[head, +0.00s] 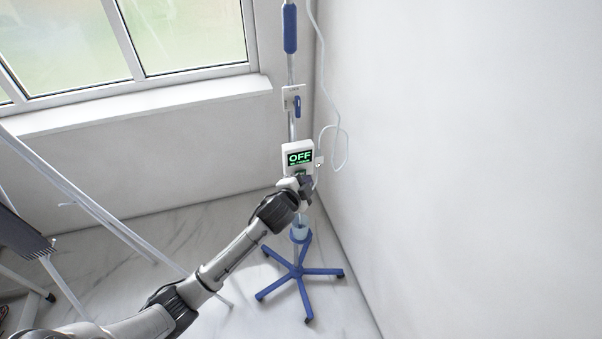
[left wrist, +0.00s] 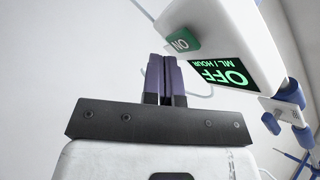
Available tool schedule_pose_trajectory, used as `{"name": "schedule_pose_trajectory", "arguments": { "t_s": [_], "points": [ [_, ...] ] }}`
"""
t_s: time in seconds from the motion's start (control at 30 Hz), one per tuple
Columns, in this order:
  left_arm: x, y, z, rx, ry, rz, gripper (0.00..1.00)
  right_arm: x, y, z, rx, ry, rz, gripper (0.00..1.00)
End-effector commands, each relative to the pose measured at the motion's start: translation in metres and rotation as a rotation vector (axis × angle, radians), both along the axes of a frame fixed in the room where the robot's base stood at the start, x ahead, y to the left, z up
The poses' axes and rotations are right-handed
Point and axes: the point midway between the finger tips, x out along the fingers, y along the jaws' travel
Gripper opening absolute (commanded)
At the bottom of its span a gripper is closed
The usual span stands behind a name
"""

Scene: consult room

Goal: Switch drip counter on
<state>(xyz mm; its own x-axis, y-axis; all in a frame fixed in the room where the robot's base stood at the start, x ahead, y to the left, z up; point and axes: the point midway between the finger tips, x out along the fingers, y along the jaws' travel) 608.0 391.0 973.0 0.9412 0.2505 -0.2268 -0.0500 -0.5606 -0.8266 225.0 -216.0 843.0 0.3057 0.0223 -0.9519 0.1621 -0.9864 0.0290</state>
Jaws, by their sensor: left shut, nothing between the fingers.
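The drip counter (head: 288,147) is a white box on a pole, and its green display (head: 300,158) reads OFF. In the left wrist view the white counter (left wrist: 232,22) fills the upper right, with the display (left wrist: 225,75) reading OFF and ML / HOUR. My left gripper (head: 305,181) is at the lower part of the counter in the head view. My right gripper is not in view.
The pole stands on a blue wheeled base (head: 298,271) in the room's corner. A clear tube (head: 337,100) hangs along the right wall. A window (head: 140,40) with a sill is at the back left. A metal frame (head: 95,205) stands at left.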

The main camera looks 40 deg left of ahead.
Motion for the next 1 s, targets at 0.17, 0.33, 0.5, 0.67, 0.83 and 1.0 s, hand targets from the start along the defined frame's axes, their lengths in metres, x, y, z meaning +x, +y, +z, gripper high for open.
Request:
{"name": "schedule_pose_trajectory", "arguments": {
  "t_s": [0.17, 0.33, 0.5, 0.67, 0.83, 1.0],
  "points": [
    [0.0019, 0.0036, 0.0008, 0.000, 0.001, 0.001, 0.00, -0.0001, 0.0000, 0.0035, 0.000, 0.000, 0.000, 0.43],
    [0.0018, 0.0034, 0.0004, 0.000, 0.000, 0.000, 0.00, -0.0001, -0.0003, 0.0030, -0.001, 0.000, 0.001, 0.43],
    [0.0019, 0.0035, 0.0004, 0.000, 0.000, 0.000, 0.00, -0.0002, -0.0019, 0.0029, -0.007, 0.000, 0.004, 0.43],
    [0.0025, 0.0043, 0.0005, 0.000, 0.000, 0.000, 0.00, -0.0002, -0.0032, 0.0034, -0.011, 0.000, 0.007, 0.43],
    [0.0035, 0.0059, 0.0006, 0.000, 0.000, 0.000, 0.00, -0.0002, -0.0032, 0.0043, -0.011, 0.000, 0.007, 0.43],
    [0.0045, 0.0074, 0.0007, 0.000, 0.000, 0.000, 0.00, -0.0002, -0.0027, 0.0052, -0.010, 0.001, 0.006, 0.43]
  ]
}}
